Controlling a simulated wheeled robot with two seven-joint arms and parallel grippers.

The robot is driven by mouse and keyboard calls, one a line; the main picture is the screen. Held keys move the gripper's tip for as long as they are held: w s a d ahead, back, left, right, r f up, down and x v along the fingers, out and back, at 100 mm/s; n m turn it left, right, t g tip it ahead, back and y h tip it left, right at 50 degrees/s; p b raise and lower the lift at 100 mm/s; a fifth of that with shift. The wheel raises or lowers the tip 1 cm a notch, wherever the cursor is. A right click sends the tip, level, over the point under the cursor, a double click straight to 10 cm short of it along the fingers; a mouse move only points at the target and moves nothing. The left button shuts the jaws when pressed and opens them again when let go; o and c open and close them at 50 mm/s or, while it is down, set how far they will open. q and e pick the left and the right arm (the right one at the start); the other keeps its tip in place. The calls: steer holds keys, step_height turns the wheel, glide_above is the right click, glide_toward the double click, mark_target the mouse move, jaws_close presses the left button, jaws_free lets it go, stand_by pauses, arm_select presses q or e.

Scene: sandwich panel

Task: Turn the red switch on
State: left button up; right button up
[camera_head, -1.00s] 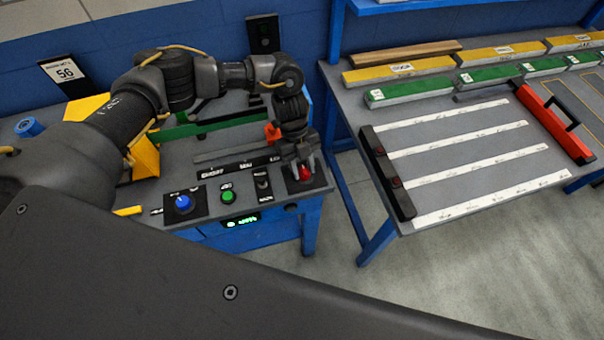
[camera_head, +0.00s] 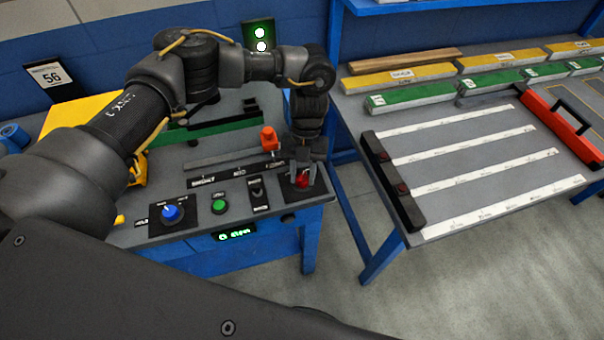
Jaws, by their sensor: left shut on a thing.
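The red switch (camera_head: 302,181) is a red knob on a dark square plate at the right end of the control panel on the left bench. My left gripper (camera_head: 303,172) points down over it, with its fingers around the red knob and shut on it. The fingers partly hide the knob, so I cannot tell its exact angle. A dark indicator box (camera_head: 260,38) on the wall behind shows two lit white lamps on a green face. My right gripper is not in view.
Left of the red switch are a black toggle (camera_head: 257,190), a green button (camera_head: 219,207) and a blue knob (camera_head: 172,214). A small display (camera_head: 234,234) glows on the bench front. The right table (camera_head: 470,165) holds strips and bars.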

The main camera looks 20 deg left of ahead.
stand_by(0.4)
arm_select(q)
steer(key=o, duration=1)
steer(key=shift+c, duration=0.2)
steer(key=b+v, duration=0.2)
steer(key=v, duration=0.8)
steer(key=shift+r, duration=0.4)
